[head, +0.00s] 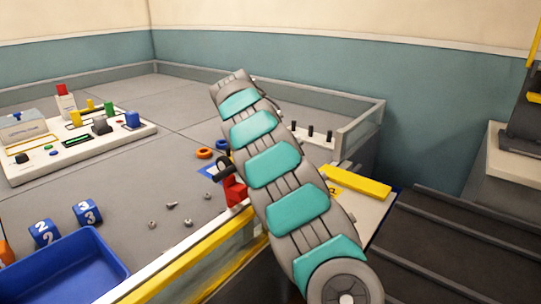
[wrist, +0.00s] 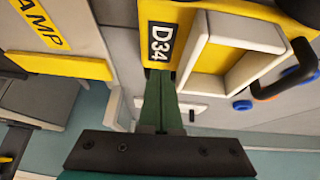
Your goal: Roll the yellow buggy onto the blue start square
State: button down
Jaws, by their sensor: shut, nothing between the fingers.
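In the wrist view a yellow body with a black "D34" plate, probably the yellow buggy (wrist: 185,22), lies at the fingertips, with a pale-framed opening beside the plate. My gripper (wrist: 162,75) is shut and empty, its dark green fingers ending just below the plate; I cannot tell whether they touch it. In the head view my arm covers the gripper and most of the buggy's area.
A ramp's yellow strip (head: 358,183) lies right of my arm. A console (head: 75,142), blue tray (head: 65,272) and number cubes (head: 87,211) stand left. Small bolts (head: 172,205) and orange rings (head: 204,153) lie on the grey mat. Low walls edge the table.

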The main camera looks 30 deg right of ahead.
notch_tip(320, 180, up, 8)
jog(key=shift+f, duration=0.25)
dwell(0.5)
dwell(0.5)
jog(key=s+a+n+g+y, duration=0.1)
jog(key=s+a+n, duration=0.3)
jog(key=s, duration=0.7)
jog(key=s+a+n+g+y, duration=0.1)
jog(key=s+a, duration=0.5)
jog(key=s, duration=0.4)
jog(key=s+a+f+n+y, duration=0.1)
jog(key=s+a+f, duration=0.4)
jog(key=s, duration=0.5)
jog(key=s+a+f+n+g+y, duration=0.1)
jog(key=s+a+f+n, duration=0.3)
jog(key=s, duration=0.5)
jog(key=s+a+f+n+y, duration=0.1)
jog(key=s+a+f+n, duration=0.2)
jog(key=s+a+f, duration=0.3)
jog(key=s+a, duration=0.1)
jog(key=s, duration=0.3)
jog(key=shift+s+a+f+g+y, duration=0.15)
jog(key=shift+s+f+g+y, duration=0.15)
jog(key=shift+g+y, duration=0.1)
